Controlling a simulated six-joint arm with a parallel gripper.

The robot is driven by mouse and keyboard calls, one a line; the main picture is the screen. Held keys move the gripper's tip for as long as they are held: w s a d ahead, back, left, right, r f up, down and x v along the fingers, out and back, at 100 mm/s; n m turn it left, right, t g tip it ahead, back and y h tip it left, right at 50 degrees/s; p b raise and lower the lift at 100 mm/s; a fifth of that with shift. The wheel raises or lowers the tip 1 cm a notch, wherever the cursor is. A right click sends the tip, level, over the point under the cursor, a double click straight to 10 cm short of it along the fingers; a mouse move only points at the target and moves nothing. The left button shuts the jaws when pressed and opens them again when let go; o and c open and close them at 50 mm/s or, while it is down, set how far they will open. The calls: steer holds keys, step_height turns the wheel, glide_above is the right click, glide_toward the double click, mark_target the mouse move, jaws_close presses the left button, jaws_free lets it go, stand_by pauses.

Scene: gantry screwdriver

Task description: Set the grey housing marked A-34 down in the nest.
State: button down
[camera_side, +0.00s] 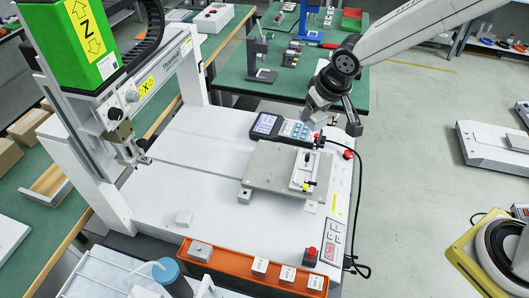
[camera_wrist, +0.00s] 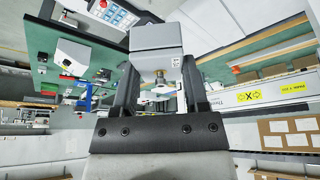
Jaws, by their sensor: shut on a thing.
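My gripper (camera_wrist: 158,75) is shut on a grey, box-shaped housing (camera_wrist: 157,38), held between its two dark fingers in the wrist view. A small label shows on the housing, but its mark is too small to read. In the side view my gripper (camera_side: 316,106) is in the air behind the grey fixture plate (camera_side: 262,172), close to the keypad unit; its fingertips and the housing are hard to make out there. A white fixture (camera_side: 299,178), which looks like the nest, sits on the plate's right part, with a dark piece and a yellow piece on it. My gripper is apart from it.
The keypad unit (camera_side: 280,129) stands behind the plate. The gantry head (camera_side: 122,135) with its green box is at left. An orange tray (camera_side: 230,266) along the front holds several blocks. The bed's middle left is clear.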

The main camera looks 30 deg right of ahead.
steer(key=w+d+r+m+h, duration=0.1)
steer(key=w+d+r+m, duration=0.15)
steer(key=d+r, duration=0.6)
steer(key=a+f+n+g+y, duration=0.2)
steer(key=a+f+n+g, duration=0.1)
steer(key=f+n, duration=1)
steer(key=w+a+f+n+g+y, duration=0.1)
steer(key=f+n+g, duration=0.3)
steer(key=f+n, duration=0.9)
steer(key=shift+a+n+g+y, duration=0.3)
steer(key=shift+a+n+y, duration=0.2)
steer(key=shift+a+n, duration=0.7)
steer(key=shift+d+f, duration=0.3)
steer(key=shift+f, duration=2.7)
steer(key=shift+f, duration=0.7)
